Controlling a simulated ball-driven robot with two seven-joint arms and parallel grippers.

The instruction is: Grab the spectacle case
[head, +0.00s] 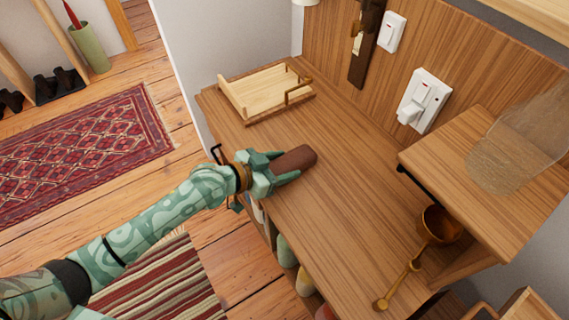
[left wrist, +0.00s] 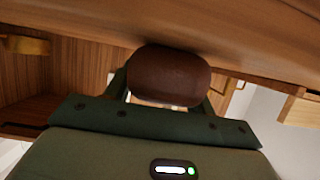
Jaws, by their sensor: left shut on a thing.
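The spectacle case is a brown, rounded, elongated case (head: 296,159) at the left part of the wooden desk top. My left gripper (head: 283,172) is shut on it, with its green fingers on either side of the case. In the left wrist view the case (left wrist: 168,76) fills the space between the fingers and hides parts of them. I cannot tell whether the case touches the desk or is just above it. My right gripper is not in view.
A wooden tray (head: 262,101) stands at the back left of the desk. A brass ladle-like thing (head: 439,226) is at the right, beside a raised shelf (head: 425,158) with a translucent vessel (head: 510,150). The desk's middle (head: 350,200) is clear. Switches (head: 424,101) are on the back panel.

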